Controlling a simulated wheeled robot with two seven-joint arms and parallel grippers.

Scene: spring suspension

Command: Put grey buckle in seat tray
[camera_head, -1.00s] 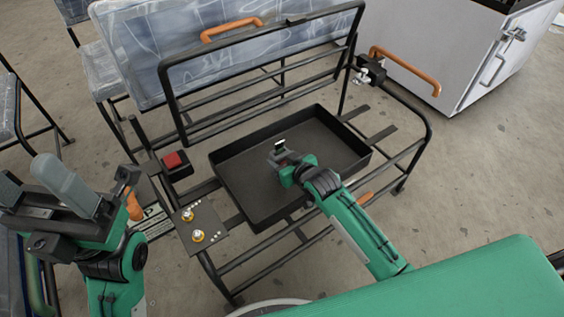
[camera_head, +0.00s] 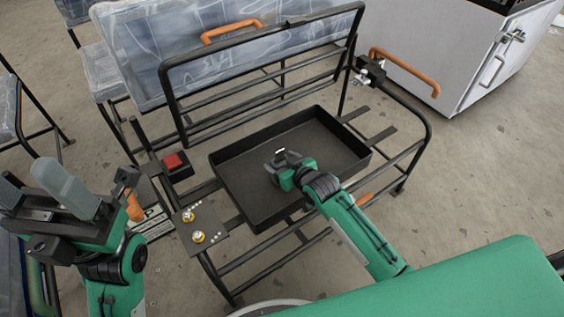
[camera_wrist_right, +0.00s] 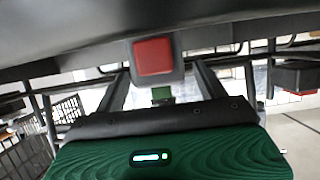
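The black seat tray (camera_head: 240,192) lies on the seat frame, mid-view. My right gripper (camera_head: 281,158) is low inside the tray. In the right wrist view its two dark fingers (camera_wrist_right: 162,88) stand apart. The grey buckle with its red button (camera_wrist_right: 155,57) shows between and beyond their tips, close to a dark surface. A gap shows at the buckle's right side; contact at its left is unclear. In the head view the gripper mostly hides the buckle. My left gripper (camera_head: 38,190) is at the far left, outside the tray, its fingers apart and empty.
A black box with a red button (camera_head: 175,161) and a plate with two brass fittings (camera_head: 196,226) sit left of the tray. Black seat rails (camera_head: 265,47) stand behind it. A white cabinet (camera_head: 490,60) stands at the back right. The tray's right part is clear.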

